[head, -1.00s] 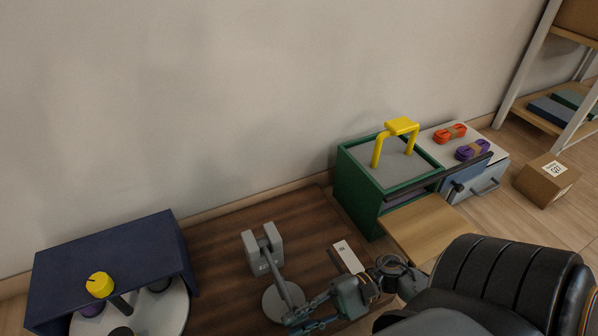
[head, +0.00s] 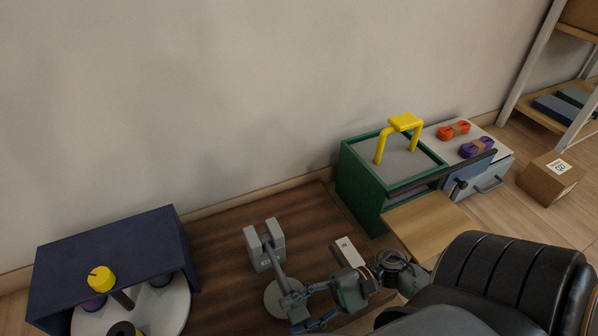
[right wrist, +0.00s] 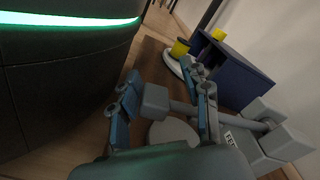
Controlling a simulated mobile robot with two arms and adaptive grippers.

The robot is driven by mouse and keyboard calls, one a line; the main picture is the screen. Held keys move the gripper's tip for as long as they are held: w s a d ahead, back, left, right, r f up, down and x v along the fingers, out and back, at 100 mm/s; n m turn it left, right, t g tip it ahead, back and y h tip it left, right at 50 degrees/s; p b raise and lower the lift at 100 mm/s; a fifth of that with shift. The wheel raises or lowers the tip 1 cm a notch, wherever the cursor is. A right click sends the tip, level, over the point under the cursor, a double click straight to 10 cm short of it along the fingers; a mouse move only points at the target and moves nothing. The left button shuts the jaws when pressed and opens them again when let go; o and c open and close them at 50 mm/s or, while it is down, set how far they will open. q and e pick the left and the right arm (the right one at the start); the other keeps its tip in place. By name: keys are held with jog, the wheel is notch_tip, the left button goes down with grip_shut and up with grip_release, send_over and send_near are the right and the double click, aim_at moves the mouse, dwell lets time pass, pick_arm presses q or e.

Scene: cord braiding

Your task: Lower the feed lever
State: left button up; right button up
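The feed lever appears to be the grey arm (head: 278,272) that runs from a grey upright bracket (head: 264,244) toward me, over a round grey plate (head: 272,299). In the right wrist view its light grey end block (right wrist: 153,103) sits between the blue-padded fingers of my right gripper (right wrist: 165,107). The fingers are spread, with a gap to the right finger; contact at the left finger is unclear. In the head view my right gripper (head: 306,311) is at the lever's near end, low in the picture. My left gripper is out of view.
A navy housing (head: 105,255) with a yellow knob (head: 101,279) and white turntable stands left. At right are a green box (head: 362,187) with a yellow handle (head: 403,123), a wooden board (head: 428,222), cord bundles and a carton (head: 551,177).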

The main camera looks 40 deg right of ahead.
notch_tip(320, 180, up, 10)
dwell(0.6)
dwell(0.4)
